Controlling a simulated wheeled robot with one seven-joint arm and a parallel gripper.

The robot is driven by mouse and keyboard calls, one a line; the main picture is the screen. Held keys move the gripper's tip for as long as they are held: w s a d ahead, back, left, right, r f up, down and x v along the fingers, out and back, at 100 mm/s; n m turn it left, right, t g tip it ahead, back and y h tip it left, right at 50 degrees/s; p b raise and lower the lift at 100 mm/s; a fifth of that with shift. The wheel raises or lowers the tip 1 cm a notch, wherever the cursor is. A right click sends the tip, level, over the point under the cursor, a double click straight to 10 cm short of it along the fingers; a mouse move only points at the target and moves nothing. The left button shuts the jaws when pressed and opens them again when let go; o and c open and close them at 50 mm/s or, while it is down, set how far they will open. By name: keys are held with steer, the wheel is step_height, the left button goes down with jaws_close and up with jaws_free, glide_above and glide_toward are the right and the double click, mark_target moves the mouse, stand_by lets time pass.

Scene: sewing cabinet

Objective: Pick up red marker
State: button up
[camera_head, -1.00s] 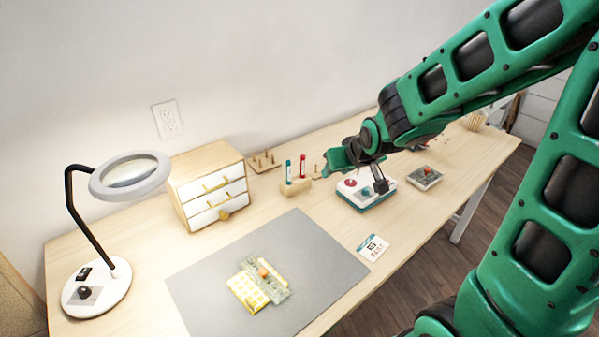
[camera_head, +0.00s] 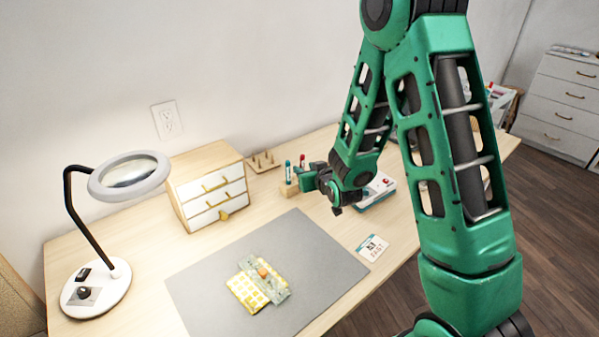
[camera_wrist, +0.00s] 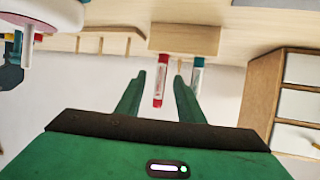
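The red marker (camera_head: 303,160) stands upright in a small wooden block (camera_head: 288,189) on the desk, close to a teal marker (camera_head: 288,166). My gripper (camera_head: 312,179) is beside the block in the head view, and its fingers are partly hidden there. In the wrist view, which is upside down, my gripper (camera_wrist: 160,76) is open. The red marker (camera_wrist: 161,82) appears between its two fingers, with a gap on both sides. The teal marker (camera_wrist: 197,76) is just outside the right finger. The wooden block (camera_wrist: 185,39) is above both in that view.
A small drawer cabinet (camera_head: 212,190) stands left of the block, with a pegged wooden rack (camera_head: 263,163) behind. A white device (camera_head: 379,187) is partly hidden by my arm. A grey mat (camera_head: 205,290) with folded fabric (camera_head: 246,293) lies in front. A magnifier lamp (camera_head: 101,282) stands far left.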

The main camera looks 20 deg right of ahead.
steer(key=shift+x, duration=3.45)
steer(key=shift+s+f, duration=0.1)
jaws_close()
